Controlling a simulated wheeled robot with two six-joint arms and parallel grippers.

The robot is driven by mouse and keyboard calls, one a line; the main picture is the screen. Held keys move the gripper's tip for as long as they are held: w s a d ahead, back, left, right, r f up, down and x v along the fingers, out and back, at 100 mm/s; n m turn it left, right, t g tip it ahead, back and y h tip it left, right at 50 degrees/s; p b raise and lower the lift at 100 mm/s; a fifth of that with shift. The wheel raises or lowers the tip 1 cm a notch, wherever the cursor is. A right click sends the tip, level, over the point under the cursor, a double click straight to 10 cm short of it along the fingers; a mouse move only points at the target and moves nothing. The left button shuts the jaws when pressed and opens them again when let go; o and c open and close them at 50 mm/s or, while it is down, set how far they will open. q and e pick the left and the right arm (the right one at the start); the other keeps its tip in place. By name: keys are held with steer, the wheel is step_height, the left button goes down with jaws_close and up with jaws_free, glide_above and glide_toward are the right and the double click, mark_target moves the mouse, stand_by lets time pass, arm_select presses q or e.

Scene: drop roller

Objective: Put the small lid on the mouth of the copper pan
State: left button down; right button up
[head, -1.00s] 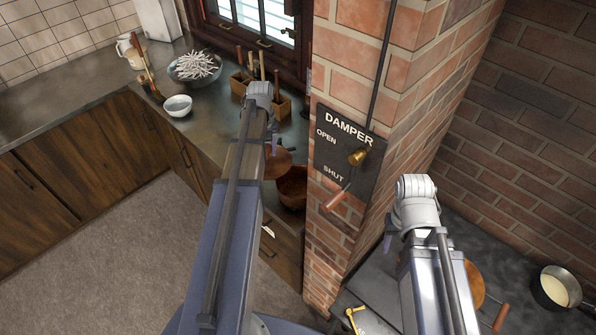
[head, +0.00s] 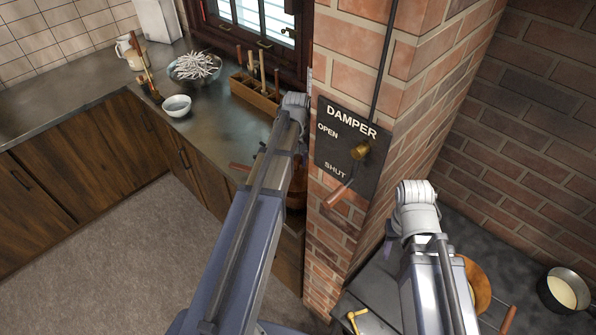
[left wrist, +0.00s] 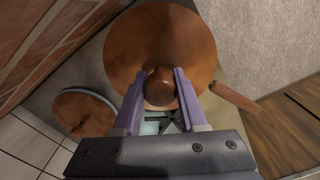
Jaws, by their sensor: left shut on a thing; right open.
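My left gripper (left wrist: 160,92) is shut on the round brown knob (left wrist: 160,88) of a copper-coloured lid (left wrist: 160,35). In the left wrist view the lid hides most of what is under it; a brown handle (left wrist: 235,97) sticks out beyond its edge. In the head view the copper pan (head: 297,200) stands at the counter's end beside the brick pillar, mostly hidden by my left arm. I cannot tell whether the lid touches the pan. My right gripper (head: 389,242) is open, over the stove side, its fingers mostly hidden.
Another brown disc with a pale rim (left wrist: 82,113) lies close by in the left wrist view. The brick pillar (head: 350,60) with the damper board (head: 350,150) is close right of my left gripper. A wooden tool box (head: 254,92) and bowls stand behind. A milk saucepan (head: 563,290) stands far right.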

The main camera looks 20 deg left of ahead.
mark_target(298, 169)
arm_select(q)
step_height(298, 169, down, 3)
steer(key=b, duration=0.3)
steer(key=shift+f, duration=0.2)
steer(key=shift+d+f+b, duration=0.1)
steer(key=shift+f+b, duration=0.2)
steer(key=shift+f, duration=0.05)
steer(key=shift+w+r, duration=0.1)
steer(key=shift+r, duration=0.05)
steer(key=shift+f, duration=0.25)
steer(key=shift+c, duration=2.3)
jaws_free()
steer(key=shift+r, duration=0.2)
